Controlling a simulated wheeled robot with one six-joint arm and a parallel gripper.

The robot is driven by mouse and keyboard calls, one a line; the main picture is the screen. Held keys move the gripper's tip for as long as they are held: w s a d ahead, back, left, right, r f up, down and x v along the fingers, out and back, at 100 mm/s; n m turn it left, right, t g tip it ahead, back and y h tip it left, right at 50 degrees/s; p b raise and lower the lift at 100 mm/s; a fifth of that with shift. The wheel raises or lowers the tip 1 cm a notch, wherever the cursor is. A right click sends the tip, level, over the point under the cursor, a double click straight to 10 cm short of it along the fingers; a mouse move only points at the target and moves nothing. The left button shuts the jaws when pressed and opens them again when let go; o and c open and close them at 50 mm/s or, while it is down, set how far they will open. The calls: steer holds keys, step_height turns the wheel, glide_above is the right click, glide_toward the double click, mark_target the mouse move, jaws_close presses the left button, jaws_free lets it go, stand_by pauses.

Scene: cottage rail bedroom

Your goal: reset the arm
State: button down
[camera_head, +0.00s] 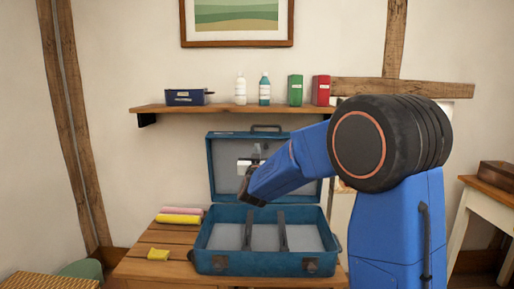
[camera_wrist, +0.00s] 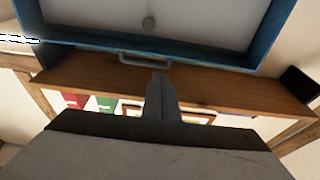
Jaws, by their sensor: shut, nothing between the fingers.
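My blue arm reaches left from its black shoulder joint in the head view, bent down over the open blue case (camera_head: 265,262). My gripper (camera_head: 254,152) is in front of the case's raised lid (camera_head: 219,165), apart from the case floor. In the wrist view my gripper (camera_wrist: 160,85) shows its fingers together with nothing between them. The lid (camera_wrist: 262,40) and its handle (camera_wrist: 145,60) show beyond the fingers. Part of the lid is hidden behind my arm in the head view.
The wall shelf (camera_head: 225,108) above holds a dark blue box, two bottles, a green box and a red box. A side table (camera_head: 478,205) stands right.

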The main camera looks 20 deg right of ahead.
steer(key=s+a+f+n+g+y, duration=0.2)
steer(key=s+f+g+y, duration=0.15)
steer(key=s, duration=0.85)
steer(key=s+a+f+n+g+y, duration=0.2)
steer(key=s+f+g+y, duration=0.15)
steer(key=s, duration=0.95)
steer(key=s+d+f+g, duration=0.1)
steer(key=s+f, duration=0.3)
steer(key=s, duration=0.6)
steer(key=s+d+f+g, duration=0.2)
steer(key=s+f+g, duration=0.2)
steer(key=s, duration=0.6)
steer(key=s+d+f+g, duration=0.2)
steer(key=s+f, duration=0.3)
steer(key=s, duration=0.5)
steer(key=shift+s+f+g+h, duration=0.2)
steer(key=shift+f+g+h, duration=0.1)
steer(key=shift+g, duration=0.3)
steer(key=shift+d, duration=0.1)
